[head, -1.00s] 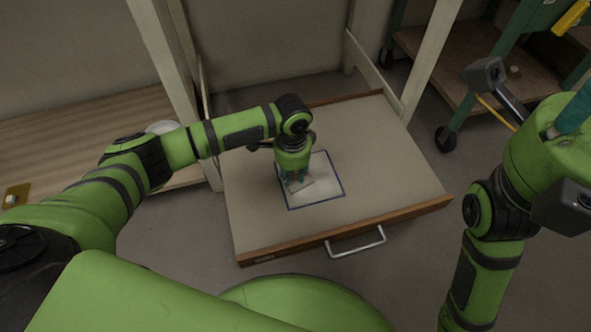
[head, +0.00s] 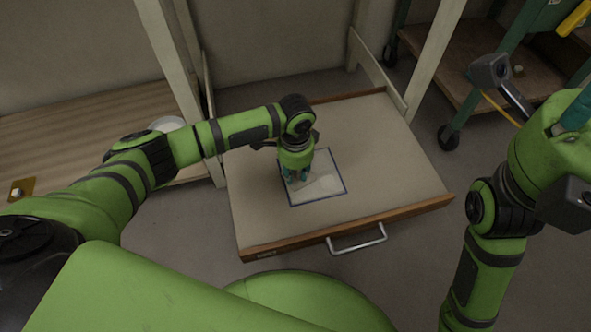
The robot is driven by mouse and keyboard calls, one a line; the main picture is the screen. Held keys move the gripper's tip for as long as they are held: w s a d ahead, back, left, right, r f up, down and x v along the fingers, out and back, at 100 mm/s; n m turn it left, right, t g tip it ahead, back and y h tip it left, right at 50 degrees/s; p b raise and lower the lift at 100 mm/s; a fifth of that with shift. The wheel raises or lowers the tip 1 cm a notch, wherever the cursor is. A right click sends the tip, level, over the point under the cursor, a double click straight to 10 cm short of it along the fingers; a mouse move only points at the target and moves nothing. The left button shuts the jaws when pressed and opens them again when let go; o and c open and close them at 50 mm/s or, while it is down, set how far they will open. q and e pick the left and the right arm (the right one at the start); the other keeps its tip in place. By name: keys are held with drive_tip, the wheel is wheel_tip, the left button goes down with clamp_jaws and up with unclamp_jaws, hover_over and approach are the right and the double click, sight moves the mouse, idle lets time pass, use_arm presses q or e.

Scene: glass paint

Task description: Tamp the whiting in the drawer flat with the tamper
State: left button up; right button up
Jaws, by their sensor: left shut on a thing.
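The drawer (head: 395,150) is pulled open, with a wooden front and a metal handle (head: 357,239). On its pale bottom lies a whitish rectangular patch with a dark blue edge, which looks like the whiting (head: 325,188). My left gripper (head: 296,180) points down over the left part of this patch. It is shut on a small light piece just under its fingers, apparently the tamper; the gripper mostly hides it. Whether it touches the patch I cannot tell. My right arm is at the right edge; its fingers cannot be made out.
A wooden shelf (head: 85,135) with a white round dish (head: 167,124) is at the left. Pale posts stand at both sides of the drawer. A green wheeled cart (head: 455,120) stands at the upper right. The drawer's right part is bare.

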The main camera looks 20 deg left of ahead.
use_arm(q)
drive_tip(key=shift+f, duration=0.2)
idle(0.5)
drive_tip(key=shift+f+p, duration=0.1)
drive_tip(key=shift+p, duration=0.5)
idle(1.0)
wheel_tip(320, 180, up, 2)
drive_tip(key=p, duration=0.3)
drive_tip(key=shift+r, duration=0.2)
drive_tip(key=shift+f, duration=0.1)
drive_tip(key=shift+d, duration=0.1)
